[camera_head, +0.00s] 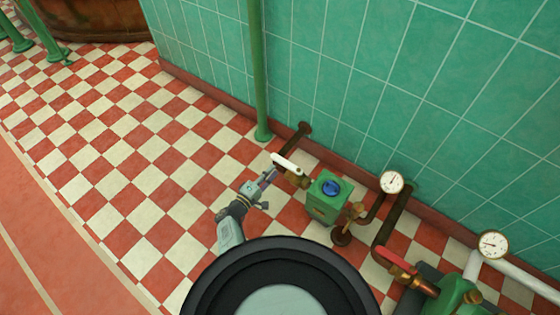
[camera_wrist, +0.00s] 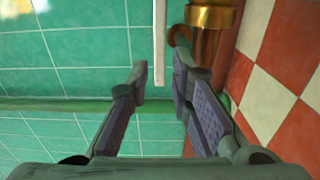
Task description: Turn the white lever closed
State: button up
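The white lever (camera_head: 287,163) sticks out from a brass valve (camera_head: 298,179) on a dark pipe near the tiled wall. In the wrist view the lever (camera_wrist: 159,40) is a thin pale bar, with its lower end in the gap between the fingertips. The brass valve body (camera_wrist: 212,28) is at the upper right there. My gripper (camera_head: 270,176) is just below and left of the lever in the head view. In the wrist view my gripper (camera_wrist: 160,72) is partly open, with a gap on both sides of the lever. No finger clearly touches it.
A green box with a blue knob (camera_head: 330,187) stands just right of the valve. Beyond it are a pressure gauge (camera_head: 391,182), a red lever (camera_head: 399,266) and a second gauge (camera_head: 493,244). A green post (camera_head: 259,80) rises behind. The checkered floor (camera_head: 130,165) at left is clear.

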aim_at(280, 159)
jog(key=b+x, duration=0.1)
jog(key=x, duration=0.2)
jog(key=b+x, duration=0.1)
jog(key=x, duration=0.2)
jog(key=shift+f+b, duration=0.2)
jog(key=shift+b, duration=0.1)
jog(key=shift+w+d+r, duration=0.2)
jog(key=shift+w+d, duration=0.05)
jog(key=shift+w, duration=0.15)
jog(key=shift+c, duration=0.5)
grip_shut()
